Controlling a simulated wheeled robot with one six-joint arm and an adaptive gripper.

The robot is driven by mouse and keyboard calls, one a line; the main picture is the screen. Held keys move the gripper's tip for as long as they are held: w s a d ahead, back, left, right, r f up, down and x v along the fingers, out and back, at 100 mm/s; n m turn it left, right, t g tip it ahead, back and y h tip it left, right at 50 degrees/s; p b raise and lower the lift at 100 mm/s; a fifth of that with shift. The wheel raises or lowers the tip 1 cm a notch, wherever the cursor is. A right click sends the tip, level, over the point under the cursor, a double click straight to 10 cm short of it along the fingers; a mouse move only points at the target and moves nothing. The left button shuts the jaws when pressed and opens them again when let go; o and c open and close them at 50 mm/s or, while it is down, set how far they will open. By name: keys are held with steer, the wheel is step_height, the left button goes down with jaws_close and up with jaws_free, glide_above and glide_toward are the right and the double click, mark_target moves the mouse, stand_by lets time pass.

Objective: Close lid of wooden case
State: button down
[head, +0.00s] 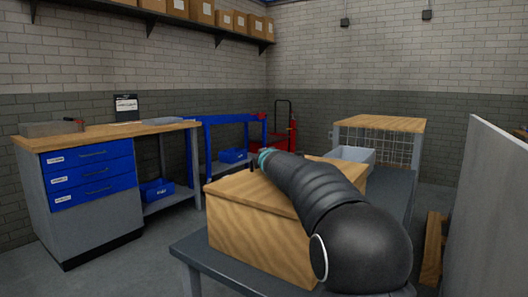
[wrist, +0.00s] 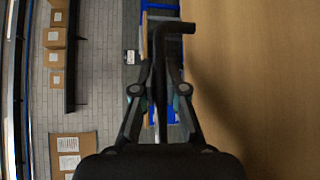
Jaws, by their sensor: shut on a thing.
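The wooden case (head: 255,233) stands on a grey table. Its lid (head: 240,188) looks flat or nearly flat on the box in the head view; my arm hides much of it, so I cannot tell if a gap remains. My gripper (head: 264,158) is above the far part of the lid. In the wrist view my gripper (wrist: 158,92) is shut on a black bent handle (wrist: 176,27), which reaches towards the wood. The plain lid surface (wrist: 260,80) fills the right side of that view.
The grey table (head: 205,260) carries the case and a grey bin (head: 353,155) behind it. A workbench with blue drawers (head: 90,172) stands at left. A pale panel (head: 495,200) rises at right. A wire cage with a wooden top (head: 380,123) stands at the back.

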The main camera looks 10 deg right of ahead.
steer(key=shift+f, duration=0.4)
steer(key=c, duration=1.5)
jaws_free()
steer(key=shift+s, duration=0.1)
steer(key=shift+s+r, duration=0.2)
steer(key=shift+s, duration=0.4)
steer(key=shift+s+r, duration=0.15)
steer(key=shift+s, duration=0.4)
steer(key=s, duration=0.6)
steer(key=s+r, duration=0.1)
steer(key=s, duration=0.2)
steer(key=shift+s+r, duration=0.1)
steer(key=shift+s, duration=0.1)
